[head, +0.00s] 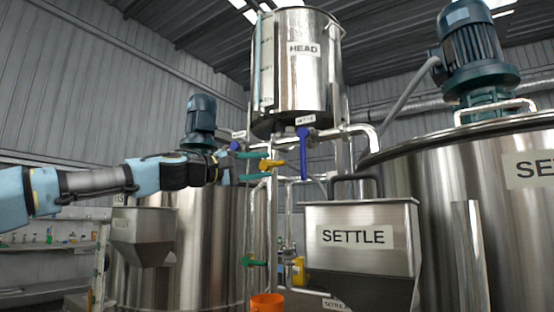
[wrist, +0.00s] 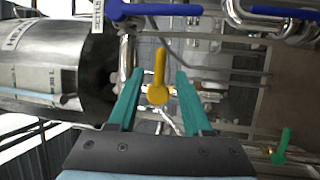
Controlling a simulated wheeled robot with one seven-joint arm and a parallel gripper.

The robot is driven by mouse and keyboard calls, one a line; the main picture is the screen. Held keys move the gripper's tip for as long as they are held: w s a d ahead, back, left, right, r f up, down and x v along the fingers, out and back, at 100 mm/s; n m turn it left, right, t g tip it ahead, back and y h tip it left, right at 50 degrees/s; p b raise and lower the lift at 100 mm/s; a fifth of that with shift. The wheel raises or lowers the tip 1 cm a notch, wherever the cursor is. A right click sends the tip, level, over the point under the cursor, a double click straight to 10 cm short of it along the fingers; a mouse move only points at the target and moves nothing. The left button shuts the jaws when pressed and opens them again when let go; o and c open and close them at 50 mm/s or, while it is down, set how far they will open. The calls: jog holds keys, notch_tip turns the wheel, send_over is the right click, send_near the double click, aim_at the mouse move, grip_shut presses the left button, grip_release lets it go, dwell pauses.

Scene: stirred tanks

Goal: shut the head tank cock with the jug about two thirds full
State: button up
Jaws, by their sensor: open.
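The steel tank labelled HEAD (head: 290,75) stands high in the middle of the head view. In the wrist view the yellow lever (wrist: 159,75) lies between the two spread fingers (wrist: 160,73), with gaps on both sides. An orange vessel (head: 267,303), perhaps the jug, shows at the bottom edge, mostly cut off. Its fill level is hidden.
A blue lever (head: 303,143) hangs down right of the yellow one. A green lever (head: 254,262) sits lower on the pipes. The SETTLE hopper (head: 358,237) and a large motor-topped tank (head: 470,200) crowd the right. Another tank (head: 190,235) stands behind my arm.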

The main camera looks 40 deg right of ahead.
aim_at(273, 164)
jog(key=p+x, duration=0.1)
jog(key=x, duration=0.4)
jog(key=shift+p, duration=0.3)
jog(key=shift+a, duration=0.1)
grip_shut()
